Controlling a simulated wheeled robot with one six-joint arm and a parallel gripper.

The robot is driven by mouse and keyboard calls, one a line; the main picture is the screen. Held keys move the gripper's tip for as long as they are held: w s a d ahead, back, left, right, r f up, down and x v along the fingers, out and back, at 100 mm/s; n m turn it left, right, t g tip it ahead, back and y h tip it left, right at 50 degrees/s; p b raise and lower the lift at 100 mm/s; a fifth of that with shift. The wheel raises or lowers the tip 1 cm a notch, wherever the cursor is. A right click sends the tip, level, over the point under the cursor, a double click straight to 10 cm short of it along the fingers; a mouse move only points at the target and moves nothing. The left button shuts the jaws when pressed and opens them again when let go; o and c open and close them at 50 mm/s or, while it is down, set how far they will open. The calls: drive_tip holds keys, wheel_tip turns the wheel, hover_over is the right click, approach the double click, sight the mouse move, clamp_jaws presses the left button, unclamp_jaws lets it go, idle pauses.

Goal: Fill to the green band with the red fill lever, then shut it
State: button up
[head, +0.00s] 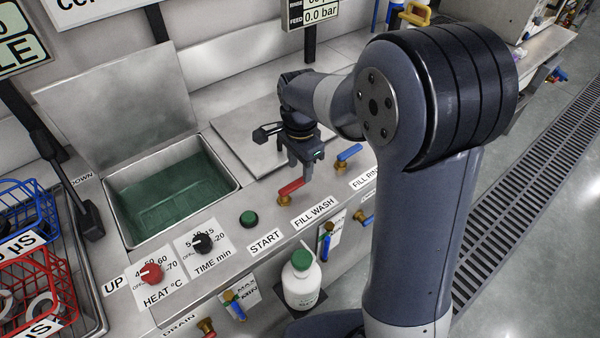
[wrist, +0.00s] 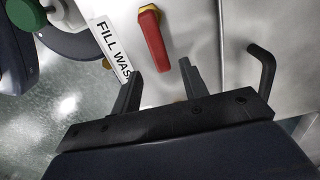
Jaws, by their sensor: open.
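The red fill lever (head: 290,187) sits on a brass valve on the counter, just above the FILL WASH label (head: 314,212). In the wrist view the red lever (wrist: 154,40) lies ahead of my fingertips, roughly between their lines. My gripper (head: 300,170) is open and empty, close above the lever; in the wrist view its two fingers (wrist: 160,78) are spread apart. I cannot tell whether a finger touches the lever. The wash tank (head: 172,195) at left stands with its lid up and holds dark green liquid or a green interior. I cannot make out a green band.
A blue lever (head: 349,152) by the FILL RINSE label is right of the red one. A green START button (head: 248,218), a black time knob (head: 202,243) and a red heat knob (head: 151,273) line the front. A white bottle (head: 301,280) stands below. Red and blue baskets (head: 40,290) are at left.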

sight(298, 179)
wheel_tip(298, 179, up, 7)
idle(0.3)
drive_tip(key=shift+f, duration=0.15)
wheel_tip(298, 179, down, 11)
drive_tip(key=shift+s+f, duration=0.1)
drive_tip(key=shift+w+a+r+n, duration=0.15)
drive_tip(key=shift+w+r+n, duration=0.1)
drive_tip(key=shift+n, duration=0.15)
drive_tip(key=shift+w+a+n, duration=0.15)
drive_tip(key=shift+n, duration=0.55)
drive_tip(key=shift+b, duration=0.3)
